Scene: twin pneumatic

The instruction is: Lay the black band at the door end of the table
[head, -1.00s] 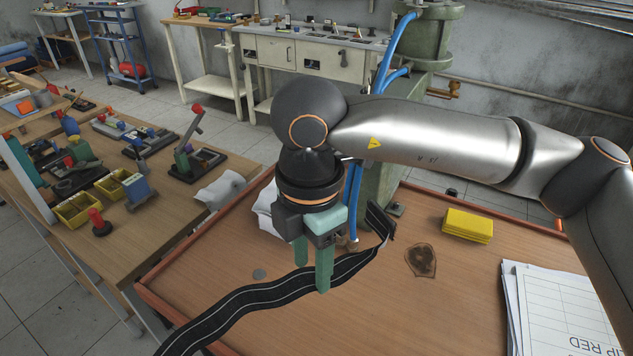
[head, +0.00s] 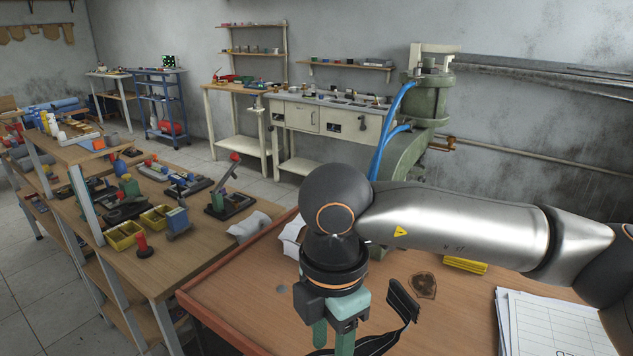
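The black band (head: 408,306) with pale stripes shows at the bottom centre in the head view. Its free end stands up and bends over to the right of my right gripper (head: 333,341). The rest runs down and left past the green fingers and leaves the frame at the bottom. My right gripper points down over the table (head: 240,290), its fingers on either side of the band, shut on it. The fingertips and most of the band are cut off by the lower edge. My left gripper is not in view.
A yellow block (head: 466,265), a dark stain (head: 424,285) and white papers (head: 548,322) are on the table's right part. A green press (head: 405,150) stands at its back.

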